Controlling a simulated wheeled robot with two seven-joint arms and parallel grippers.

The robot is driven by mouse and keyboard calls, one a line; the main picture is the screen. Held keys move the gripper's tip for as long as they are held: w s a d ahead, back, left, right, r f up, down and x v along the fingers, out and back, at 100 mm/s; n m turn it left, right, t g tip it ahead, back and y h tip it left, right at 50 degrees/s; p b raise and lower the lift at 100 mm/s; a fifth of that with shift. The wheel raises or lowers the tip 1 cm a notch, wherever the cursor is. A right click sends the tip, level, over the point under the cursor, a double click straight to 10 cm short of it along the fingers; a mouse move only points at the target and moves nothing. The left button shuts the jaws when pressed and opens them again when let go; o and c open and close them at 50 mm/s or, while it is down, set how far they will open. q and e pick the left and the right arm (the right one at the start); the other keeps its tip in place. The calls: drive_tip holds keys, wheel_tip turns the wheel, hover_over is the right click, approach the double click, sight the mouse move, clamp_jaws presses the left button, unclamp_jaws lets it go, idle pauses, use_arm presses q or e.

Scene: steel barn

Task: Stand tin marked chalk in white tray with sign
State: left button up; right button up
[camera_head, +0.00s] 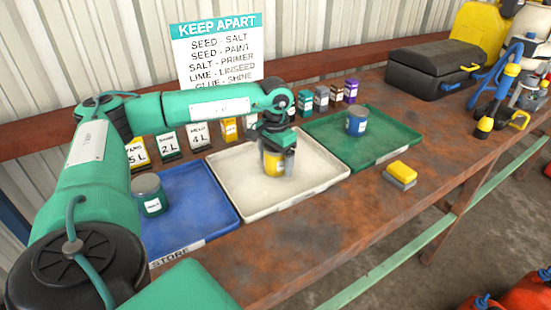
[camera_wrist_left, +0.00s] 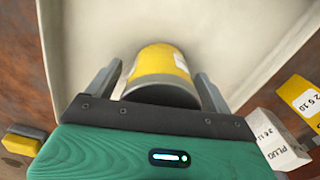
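A yellow tin (camera_head: 273,163) with a grey lid and white label stands in the white tray (camera_head: 240,205); I cannot read its label. My left gripper (camera_head: 280,158) is low over this tray, its fingers on either side of the tin. In the left wrist view the tin (camera_wrist_left: 160,68) lies between the fingers, with narrow gaps beside it, so the gripper looks open. The sign (camera_head: 217,50) headed KEEP APART stands behind the trays and lists pairs such as SEED - SALT and LIME - LINSEED. My right gripper is not in view.
A teal tin (camera_head: 150,195) stands in the blue tray (camera_head: 205,225) at left. A blue tin (camera_head: 357,121) stands in the green tray (camera_head: 385,152) at right. Several small boxes line the back. A yellow-and-grey block (camera_head: 400,175) lies near the front edge. A black case (camera_head: 435,68) is at far right.

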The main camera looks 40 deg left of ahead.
use_arm(q)
wheel_tip(320, 180, up, 3)
drive_tip(key=shift+r, duration=0.15)
wheel_tip(320, 180, up, 8)
drive_tip(key=shift+f, duration=0.1)
drive_tip(key=shift+r, duration=0.55)
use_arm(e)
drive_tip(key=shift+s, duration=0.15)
